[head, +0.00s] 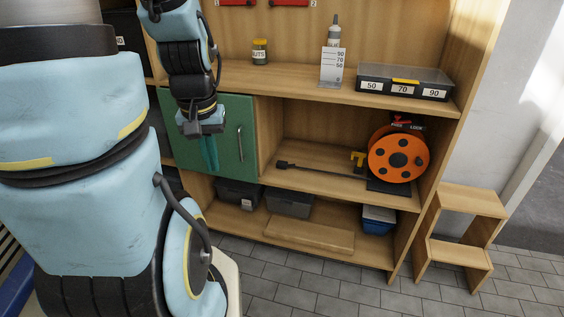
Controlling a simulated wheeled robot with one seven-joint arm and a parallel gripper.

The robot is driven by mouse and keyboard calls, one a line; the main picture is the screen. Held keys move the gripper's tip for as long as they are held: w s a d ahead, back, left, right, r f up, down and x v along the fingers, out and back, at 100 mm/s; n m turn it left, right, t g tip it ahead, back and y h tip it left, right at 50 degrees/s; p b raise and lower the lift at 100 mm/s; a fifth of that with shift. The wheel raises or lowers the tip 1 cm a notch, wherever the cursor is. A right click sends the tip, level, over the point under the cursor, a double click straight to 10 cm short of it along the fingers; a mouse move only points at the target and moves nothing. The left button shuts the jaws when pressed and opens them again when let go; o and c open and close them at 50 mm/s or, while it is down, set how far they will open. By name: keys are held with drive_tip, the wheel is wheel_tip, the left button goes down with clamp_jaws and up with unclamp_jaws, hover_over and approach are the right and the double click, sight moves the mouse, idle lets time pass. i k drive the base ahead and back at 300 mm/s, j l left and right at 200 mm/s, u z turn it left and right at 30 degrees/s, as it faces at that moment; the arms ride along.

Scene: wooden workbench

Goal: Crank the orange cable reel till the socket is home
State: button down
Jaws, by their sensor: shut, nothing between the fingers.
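The orange cable reel (398,154) stands on a dark base at the right end of the middle shelf. A dark cable lies along the shelf to the left and ends in a black block (282,165), which looks like the socket, near the green door. A black piece with lettering (403,122) is on top of the reel. My gripper (210,168) is shut and empty, pointing down in front of the green door, well left of the reel.
The green cabinet door (232,130) with a metal handle is closed behind my gripper. A labelled organiser box (404,84), a number card (331,68), a bottle and a jar (260,52) stand on the upper shelf. Dark bins (289,204) and a blue box (378,219) are below. A wooden step (462,228) stands right.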

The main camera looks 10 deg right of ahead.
sight(397, 155)
drive_tip(key=i+z, duration=0.35)
drive_tip(key=i+l+z, duration=0.1)
drive_tip(key=z, duration=0.25)
drive_tip(key=i+j+z, duration=0.1)
drive_tip(key=i+z, duration=0.25)
drive_tip(key=k, duration=0.05)
